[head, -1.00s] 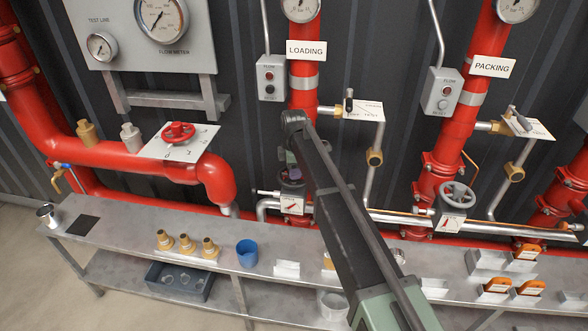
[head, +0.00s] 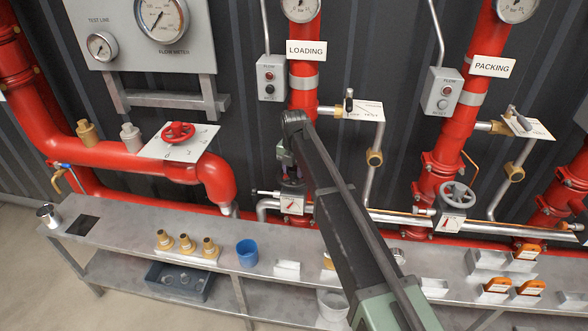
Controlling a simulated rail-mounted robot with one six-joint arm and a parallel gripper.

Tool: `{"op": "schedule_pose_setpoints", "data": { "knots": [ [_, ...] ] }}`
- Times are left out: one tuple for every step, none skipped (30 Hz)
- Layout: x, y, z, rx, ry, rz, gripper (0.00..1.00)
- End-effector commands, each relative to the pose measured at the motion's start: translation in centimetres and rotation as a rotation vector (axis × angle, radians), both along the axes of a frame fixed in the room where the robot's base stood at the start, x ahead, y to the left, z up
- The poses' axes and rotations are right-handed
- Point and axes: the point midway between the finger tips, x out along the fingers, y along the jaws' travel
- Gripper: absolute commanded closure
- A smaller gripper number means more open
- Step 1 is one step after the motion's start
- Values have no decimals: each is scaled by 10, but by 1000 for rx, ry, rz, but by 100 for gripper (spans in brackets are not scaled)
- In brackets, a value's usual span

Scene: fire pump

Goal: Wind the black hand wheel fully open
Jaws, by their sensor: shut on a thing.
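The black hand wheel (head: 291,181) is on the valve low on the red LOADING pipe. It is small in view and mostly hidden by my gripper and arm. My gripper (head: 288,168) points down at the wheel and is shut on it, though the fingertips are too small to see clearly. Just below the wheel is a white indicator plate (head: 292,204) with a red needle. How far the wheel is wound cannot be read clearly here.
A grey hand wheel (head: 458,194) with its own indicator is on the PACKING pipe at the right. A red hand wheel (head: 178,131) is on the left pipe. A metal bench (head: 130,226) with brass fittings (head: 186,244) and a blue cup (head: 247,253) runs in front.

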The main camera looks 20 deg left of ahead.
Motion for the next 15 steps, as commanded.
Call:
{"op": "schedule_pose_setpoints", "data": {
  "knots": [
    [0,0,0,0,0,-1,58],
    [0,0,0,0,0,-1,53],
    [0,0,0,0,0,-1,47],
    [0,0,0,0,0,-2,43],
    [0,0,0,0,0,-2,42],
    [0,0,0,0,0,-2,42],
    [0,0,0,0,0,-2,42],
    [0,0,0,0,0,-2,42],
    [0,0,0,0,0,-2,42],
    [0,0,0,0,0,-2,42],
    [0,0,0,0,0,-4,42],
    [0,0,0,0,0,-17,42],
    [0,0,0,0,0,-42,42],
    [0,0,0,0,0,-83,42],
    [0,0,0,0,0,-160,42]
  ]
}}
